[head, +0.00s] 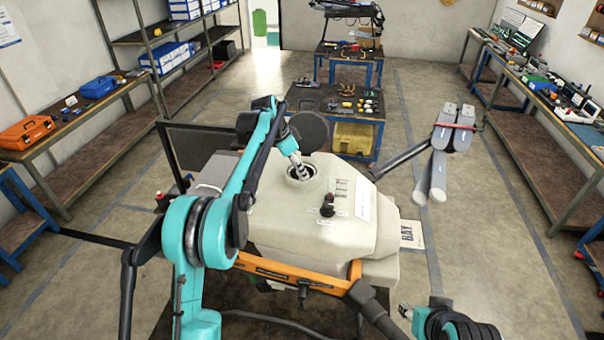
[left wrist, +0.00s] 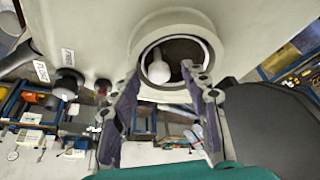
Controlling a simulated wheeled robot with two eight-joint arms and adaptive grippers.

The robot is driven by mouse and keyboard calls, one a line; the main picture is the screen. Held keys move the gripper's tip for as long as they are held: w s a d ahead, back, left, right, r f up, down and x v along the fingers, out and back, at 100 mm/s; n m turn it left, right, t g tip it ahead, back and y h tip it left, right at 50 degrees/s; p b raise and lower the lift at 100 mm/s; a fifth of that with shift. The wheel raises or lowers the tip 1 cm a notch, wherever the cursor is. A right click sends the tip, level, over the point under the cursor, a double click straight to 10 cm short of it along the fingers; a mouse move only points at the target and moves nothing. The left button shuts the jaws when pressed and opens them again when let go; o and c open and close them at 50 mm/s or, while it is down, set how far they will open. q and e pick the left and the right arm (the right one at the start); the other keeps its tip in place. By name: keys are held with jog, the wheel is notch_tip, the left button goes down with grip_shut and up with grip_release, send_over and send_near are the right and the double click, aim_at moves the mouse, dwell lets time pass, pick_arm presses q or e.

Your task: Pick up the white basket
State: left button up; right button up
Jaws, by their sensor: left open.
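A large pale tank (head: 265,205) has a round open filler neck (head: 300,173) on top, with its round black lid (head: 308,131) swung open behind it. In the left wrist view, a white rounded piece (left wrist: 159,70) shows inside the dark neck (left wrist: 178,38); it may be the white basket, but most of it is hidden. My left gripper (head: 299,167) points down over the neck. In the left wrist view its two fingers (left wrist: 160,88) are apart, on either side of the white piece, not clearly touching it. My right gripper (head: 405,311) shows only partly at the lower right.
Dark caps (head: 327,204) stand on the tank beside the neck. An orange bar (head: 285,272) crosses its near side. Folded drone arms (head: 450,150) rise on the right. A tool table (head: 340,103) stands behind, and benches line both walls. The floor between is mostly clear.

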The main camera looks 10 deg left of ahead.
pick_arm(q)
jog(key=shift+f, duration=0.1)
jog(key=shift+c, duration=0.2)
grip_shut()
notch_tip(320, 180, up, 4)
jog(key=shift+f+b, duration=0.1)
jog(key=shift+b, duration=0.6)
jog(key=s+d+r+b, duration=0.1)
jog(key=s+d+r, duration=0.1)
jog(key=d, duration=0.1)
jog(key=s+d+r, duration=0.2)
jog(key=d+r, duration=0.1)
jog(key=s+d+r+b, duration=0.1)
jog(key=s+d+r, duration=0.1)
jog(key=d, duration=0.2)
jog(key=shift+r+b, duration=0.15)
jog(key=shift+b, duration=0.2)
